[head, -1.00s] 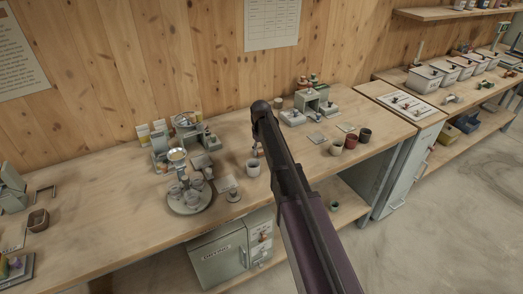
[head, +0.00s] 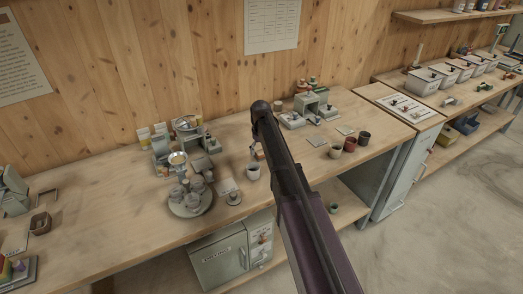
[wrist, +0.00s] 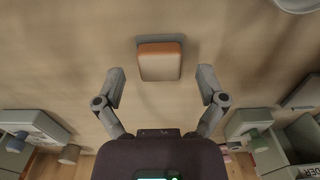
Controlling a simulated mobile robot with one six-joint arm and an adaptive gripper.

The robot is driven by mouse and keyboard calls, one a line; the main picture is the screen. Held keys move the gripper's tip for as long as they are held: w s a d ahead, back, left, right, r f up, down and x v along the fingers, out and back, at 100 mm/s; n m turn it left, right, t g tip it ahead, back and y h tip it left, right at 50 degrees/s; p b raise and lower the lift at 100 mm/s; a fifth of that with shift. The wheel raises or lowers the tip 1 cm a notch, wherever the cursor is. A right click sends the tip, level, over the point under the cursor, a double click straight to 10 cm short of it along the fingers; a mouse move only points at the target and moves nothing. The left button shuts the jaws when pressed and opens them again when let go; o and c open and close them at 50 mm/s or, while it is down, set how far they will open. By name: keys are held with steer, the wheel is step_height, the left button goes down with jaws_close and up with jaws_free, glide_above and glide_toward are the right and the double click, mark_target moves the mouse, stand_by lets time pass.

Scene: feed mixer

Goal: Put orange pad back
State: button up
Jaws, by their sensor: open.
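The orange pad (wrist: 160,62) shows in the wrist view as a small rounded block with a pale cream face and an orange edge. It lies against or over a dark grey patch; I cannot tell whether that is a plate or a shadow. My gripper (wrist: 161,82) is open and empty, with one finger to each side and the pad just beyond the fingertips, roughly centred between them. In the head view my arm hides most of the gripper and the pad there.
A round tray (head: 190,208) with several small vessels is further left. Several cups (head: 349,145) and a grey stand (head: 310,101) are to the right. Grey fixtures flank the gripper in the wrist view.

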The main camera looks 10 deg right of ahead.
mark_target(261, 153)
step_height(261, 153, up, 11)
steer(key=p, duration=1)
steer(key=shift+f, duration=0.15)
steer(key=shift+s, duration=0.15)
stand_by(0.4)
steer(key=s+m, duration=0.3)
steer(key=s, duration=2.6)
steer(key=shift+d+m, duration=0.2)
steer(key=shift+m, duration=0.1)
steer(key=shift+c, duration=0.2)
